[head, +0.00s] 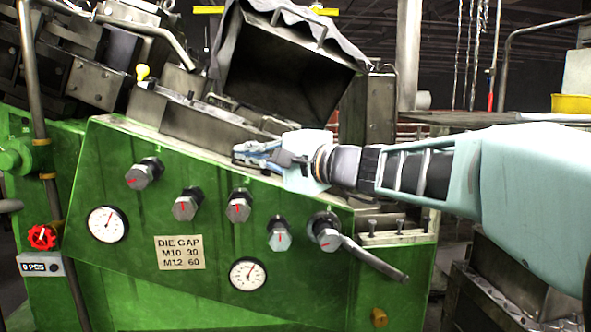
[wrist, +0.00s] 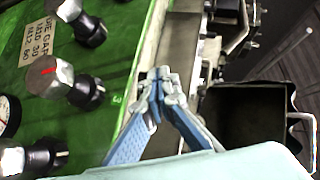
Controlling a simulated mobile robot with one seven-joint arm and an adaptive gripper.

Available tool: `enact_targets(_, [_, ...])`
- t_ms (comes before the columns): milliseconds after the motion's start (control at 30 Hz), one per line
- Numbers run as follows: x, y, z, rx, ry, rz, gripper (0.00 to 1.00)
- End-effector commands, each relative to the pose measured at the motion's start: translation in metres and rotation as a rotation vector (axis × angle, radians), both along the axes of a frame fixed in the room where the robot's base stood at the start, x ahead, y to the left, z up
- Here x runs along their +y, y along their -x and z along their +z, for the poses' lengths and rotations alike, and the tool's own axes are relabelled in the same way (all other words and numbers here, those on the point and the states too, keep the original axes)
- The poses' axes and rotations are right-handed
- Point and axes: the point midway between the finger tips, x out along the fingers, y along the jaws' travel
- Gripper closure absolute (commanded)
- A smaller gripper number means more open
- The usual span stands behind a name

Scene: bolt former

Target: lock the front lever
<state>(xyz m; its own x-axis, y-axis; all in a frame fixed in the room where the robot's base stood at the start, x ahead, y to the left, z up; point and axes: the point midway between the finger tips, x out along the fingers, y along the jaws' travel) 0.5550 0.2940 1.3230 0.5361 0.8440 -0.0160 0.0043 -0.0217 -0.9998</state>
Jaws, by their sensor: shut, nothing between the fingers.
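The front lever (head: 375,260) is a dark grey handle at the lower right of the green machine's front panel. It slants down to the right from a hub with a red mark. I do not make out the lever in the wrist view. My gripper (head: 240,152) is at the panel's top edge, up and left of the lever and apart from it. In the wrist view my gripper (wrist: 158,76) has its blue fingertips together with nothing between them. Whether the fingers touch the machine is unclear.
The green panel (head: 130,205) carries several knobs with red marks, two gauges (head: 108,224) and a die gap sign (head: 181,252). A dark open hood (head: 290,85) stands behind my gripper. A red handwheel (head: 41,237) is at the left. Space before the panel looks free.

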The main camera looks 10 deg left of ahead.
Motion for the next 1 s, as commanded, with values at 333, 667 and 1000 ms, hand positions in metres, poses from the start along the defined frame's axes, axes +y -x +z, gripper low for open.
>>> enact_targets(333, [0.023, -0.012, 0.008, 0.021, 0.005, -0.066, 1.0])
enact_targets(667, [0.031, -0.024, 0.01, 0.024, 0.006, -0.068, 1.0])
enact_targets(1000, [0.033, -0.028, 0.011, 0.026, 0.007, -0.068, 1.0])
